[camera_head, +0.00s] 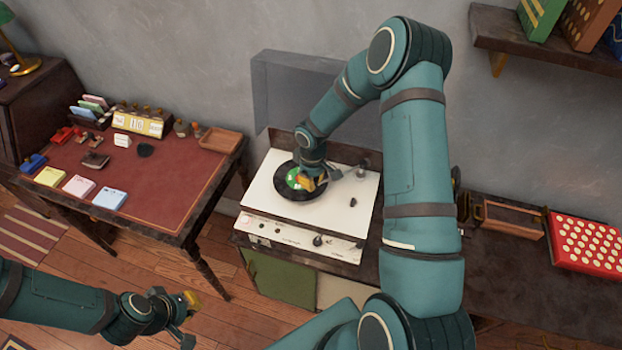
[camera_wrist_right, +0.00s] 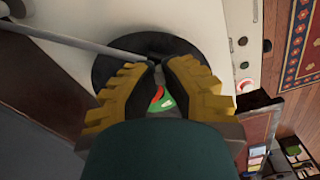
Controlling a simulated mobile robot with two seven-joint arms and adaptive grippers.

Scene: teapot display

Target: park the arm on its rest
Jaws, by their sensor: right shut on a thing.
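A turntable (camera_head: 275,205) with a white top stands mid-view in the head view. A black record (camera_head: 287,193) with a green and red label lies on it. The tonearm is a thin grey rod (camera_wrist_right: 68,40) in the right wrist view, running from the upper left to my fingertips. Its pivot (camera_head: 361,173) is at the deck's right side. My right gripper (camera_head: 312,184) is shut on the tonearm's head end, above the record; it also shows in the wrist view (camera_wrist_right: 157,62). The fingers hide the head end. The rest is not clearly seen. My left gripper (camera_head: 182,315) is low at left, away from the turntable; its opening is unclear.
A raised smoky lid (camera_head: 290,90) stands behind the deck. A red-topped desk (camera_head: 165,185) with stamps and pads is on the left. At right are a wooden box (camera_head: 510,222) and a red dotted box (camera_head: 585,243). A shelf (camera_head: 530,40) hangs upper right.

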